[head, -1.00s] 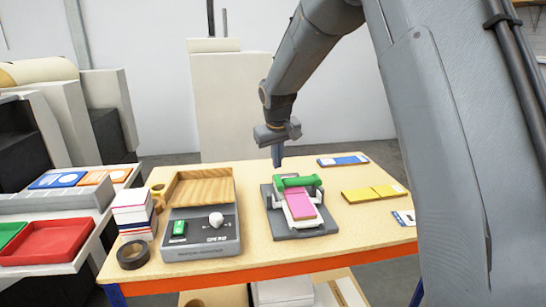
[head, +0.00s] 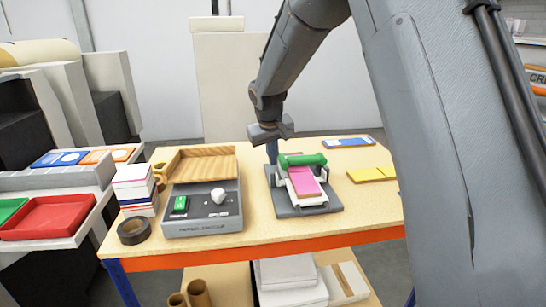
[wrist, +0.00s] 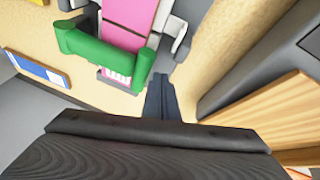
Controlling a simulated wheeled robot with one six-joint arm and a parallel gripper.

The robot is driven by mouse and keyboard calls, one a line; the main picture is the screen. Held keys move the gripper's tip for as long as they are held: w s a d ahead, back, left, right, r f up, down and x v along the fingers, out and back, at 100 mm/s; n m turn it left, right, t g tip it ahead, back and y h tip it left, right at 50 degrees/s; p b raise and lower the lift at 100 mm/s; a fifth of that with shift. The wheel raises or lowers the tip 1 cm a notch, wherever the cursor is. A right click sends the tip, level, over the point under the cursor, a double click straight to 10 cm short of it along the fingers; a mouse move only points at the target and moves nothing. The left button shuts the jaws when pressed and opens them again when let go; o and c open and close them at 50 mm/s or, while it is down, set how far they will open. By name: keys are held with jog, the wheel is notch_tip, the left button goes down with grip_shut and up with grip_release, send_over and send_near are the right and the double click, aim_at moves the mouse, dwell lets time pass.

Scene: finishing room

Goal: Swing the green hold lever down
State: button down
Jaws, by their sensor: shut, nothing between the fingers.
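The green hold lever (head: 303,159) lies across the back of a small press with a grey base (head: 312,211) and white side arms. A pink card (head: 304,182) lies in the press in front of the lever. In the wrist view, the lever (wrist: 95,50) is a thick green bar with bent ends. My gripper (head: 272,158) is shut and empty, pointing down beside the lever's left end. In the wrist view, its fingertips (wrist: 158,82) are just right of the lever's near end. I cannot tell whether they touch it.
A grey box (head: 202,228) with a white knob and green switch stands left of the press, with a wooden tray (head: 205,150) behind it. A tape roll (head: 133,231) and stacked cards (head: 134,176) are further left.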

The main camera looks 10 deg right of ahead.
dwell(0.4)
jog(key=shift+a+r+p, duration=0.1)
jog(key=shift+r+p, duration=0.3)
jog(key=shift+r, duration=0.15)
jog(key=s+a+r+b, duration=0.1)
jog(key=s+a+r, duration=0.3)
jog(key=a, duration=0.5)
jog(key=shift+a+r, duration=0.15)
jog(key=shift+r, duration=0.75)
